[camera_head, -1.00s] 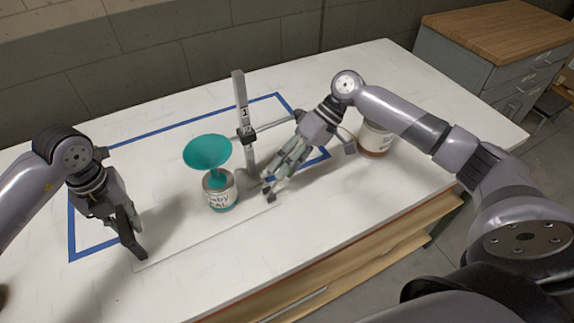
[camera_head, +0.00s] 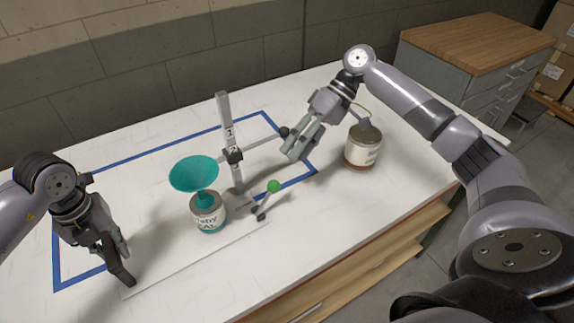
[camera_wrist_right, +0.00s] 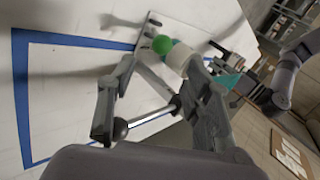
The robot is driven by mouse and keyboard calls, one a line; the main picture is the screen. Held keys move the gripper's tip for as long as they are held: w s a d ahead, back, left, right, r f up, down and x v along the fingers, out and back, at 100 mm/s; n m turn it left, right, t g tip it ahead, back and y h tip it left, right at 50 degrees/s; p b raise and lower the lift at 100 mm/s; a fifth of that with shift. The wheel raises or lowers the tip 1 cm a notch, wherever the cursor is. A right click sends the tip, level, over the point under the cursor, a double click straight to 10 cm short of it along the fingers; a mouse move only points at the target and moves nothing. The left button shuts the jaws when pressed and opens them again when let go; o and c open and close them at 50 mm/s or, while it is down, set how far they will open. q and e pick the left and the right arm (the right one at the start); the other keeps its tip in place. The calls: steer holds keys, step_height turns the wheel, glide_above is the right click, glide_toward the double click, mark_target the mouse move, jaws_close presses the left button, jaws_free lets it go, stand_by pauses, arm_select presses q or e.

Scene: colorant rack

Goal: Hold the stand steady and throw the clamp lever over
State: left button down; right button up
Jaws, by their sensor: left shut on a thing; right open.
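The stand's numbered upright post (camera_head: 228,140) rises from a thin white base plate (camera_head: 165,265). The clamp lever has a green knob (camera_head: 273,186) and leans up and right from a dark pivot near the plate's right end. My right gripper (camera_head: 292,152) is open and empty, above and to the right of the lever, apart from the knob. It hangs near the dark ball on the stand's side rod.
A can (camera_head: 208,216) with a teal funnel (camera_head: 194,174) above it stands beside the post. A second can (camera_head: 362,150) with a brown bottom stands close right of my right gripper. Blue tape (camera_head: 150,157) outlines an area. The table's front right is clear.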

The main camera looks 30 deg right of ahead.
steer(key=shift+v, duration=0.8)
arm_select(q)
steer(key=c, duration=1.3)
jaws_free()
steer(key=shift+c, duration=0.2)
